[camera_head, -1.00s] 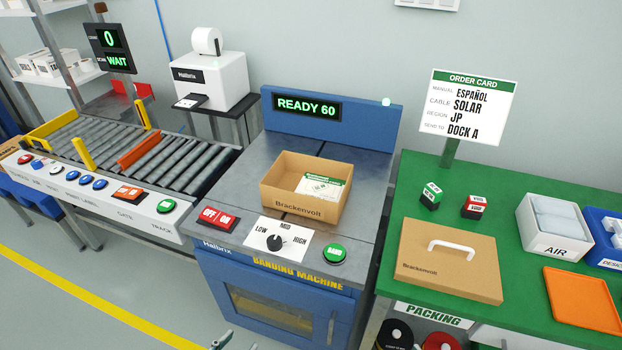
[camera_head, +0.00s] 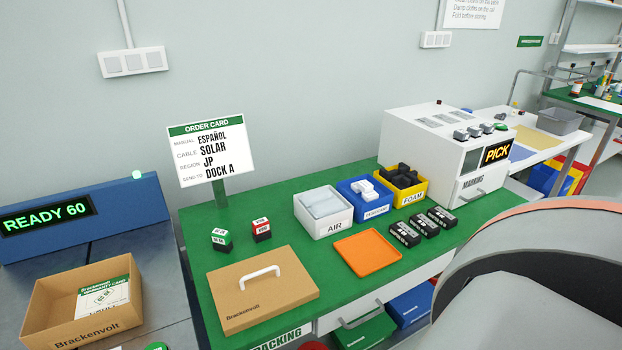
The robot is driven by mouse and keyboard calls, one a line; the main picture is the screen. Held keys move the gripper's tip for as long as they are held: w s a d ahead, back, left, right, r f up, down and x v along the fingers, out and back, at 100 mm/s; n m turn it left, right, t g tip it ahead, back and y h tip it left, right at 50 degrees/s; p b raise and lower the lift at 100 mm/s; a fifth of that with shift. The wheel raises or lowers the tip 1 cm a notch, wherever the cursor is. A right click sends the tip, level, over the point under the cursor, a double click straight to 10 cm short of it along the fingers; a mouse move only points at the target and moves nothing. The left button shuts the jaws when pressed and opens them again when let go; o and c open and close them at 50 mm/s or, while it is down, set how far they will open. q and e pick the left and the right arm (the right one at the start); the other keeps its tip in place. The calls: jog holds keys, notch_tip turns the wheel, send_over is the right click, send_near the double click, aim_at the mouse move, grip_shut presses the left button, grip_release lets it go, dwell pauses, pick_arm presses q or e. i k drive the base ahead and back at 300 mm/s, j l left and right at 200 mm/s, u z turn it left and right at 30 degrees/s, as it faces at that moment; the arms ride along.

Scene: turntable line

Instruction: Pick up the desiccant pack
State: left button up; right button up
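White desiccant packs (camera_head: 372,188) lie in a blue bin (camera_head: 361,208) on the green packing table (camera_head: 357,297). The bin's front label is small but seems to read desiccant. It stands between a white bin marked AIR (camera_head: 324,223) and a yellow bin marked FOAM (camera_head: 409,200). Neither of my grippers is in view. A large pale, rounded shape at the lower right seems to be part of my own arm and covers the table's right front.
An orange tray (camera_head: 367,253) and several black blocks (camera_head: 423,226) lie in front of the bins. A cardboard lid with a handle (camera_head: 262,291) lies at the left. A white marking machine (camera_head: 446,143) stands at right.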

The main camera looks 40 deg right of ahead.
aim_at(364, 185)
jog(key=z, duration=1.7)
jog(key=i+l+u, duration=0.15)
jog(key=l, duration=0.45)
jog(key=i+l+u, duration=0.15)
jog(key=l, duration=0.45)
jog(key=i+l+u, duration=0.1)
jog(key=l, duration=0.5)
jog(key=i+l+u, duration=0.15)
jog(key=l, duration=0.5)
